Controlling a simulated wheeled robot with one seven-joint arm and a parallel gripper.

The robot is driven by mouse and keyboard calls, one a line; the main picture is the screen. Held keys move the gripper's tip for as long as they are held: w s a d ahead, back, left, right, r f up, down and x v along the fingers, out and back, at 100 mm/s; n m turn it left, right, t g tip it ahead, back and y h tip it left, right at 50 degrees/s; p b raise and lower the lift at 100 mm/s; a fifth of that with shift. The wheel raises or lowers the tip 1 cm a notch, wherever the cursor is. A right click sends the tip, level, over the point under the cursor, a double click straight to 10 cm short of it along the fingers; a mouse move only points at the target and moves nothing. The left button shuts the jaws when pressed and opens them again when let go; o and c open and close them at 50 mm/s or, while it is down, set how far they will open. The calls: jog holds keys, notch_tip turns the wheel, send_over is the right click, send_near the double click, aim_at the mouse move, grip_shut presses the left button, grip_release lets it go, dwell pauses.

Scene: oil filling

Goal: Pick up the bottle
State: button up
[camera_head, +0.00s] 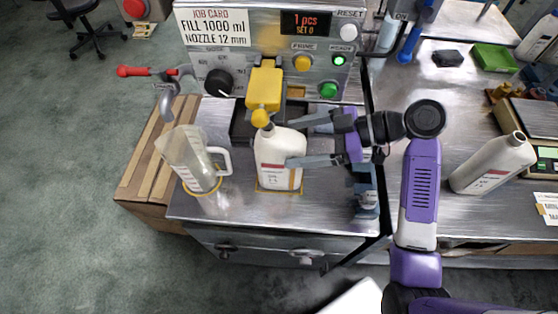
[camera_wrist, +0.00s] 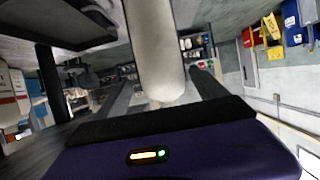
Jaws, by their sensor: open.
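A white bottle (camera_head: 279,158) with a label stands upright on the metal bench, below the yellow filling nozzle (camera_head: 263,92). My gripper (camera_head: 296,142) comes in from the right, open, its two fingers reaching to the bottle, one behind and one in front of it. In the wrist view the white bottle (camera_wrist: 155,50) stands between the two dark fingers (camera_wrist: 160,92), with a gap visible beside them. Whether a finger touches the bottle is not clear. A second white bottle (camera_head: 493,163) stands tilted in view on the right bench.
The control panel (camera_head: 285,50) stands behind, with a job card (camera_head: 212,27) and buttons. A scale (camera_head: 532,120) and green tray (camera_head: 494,57) are on the right bench.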

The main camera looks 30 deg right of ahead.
aim_at(280, 147)
jog(key=shift+s+p+x, duration=0.25)
jog(key=shift+p+x, duration=0.3)
jog(key=shift+x, duration=1.75)
jog(key=shift+a+f, duration=0.1)
jog(key=shift+f, duration=0.05)
grip_shut()
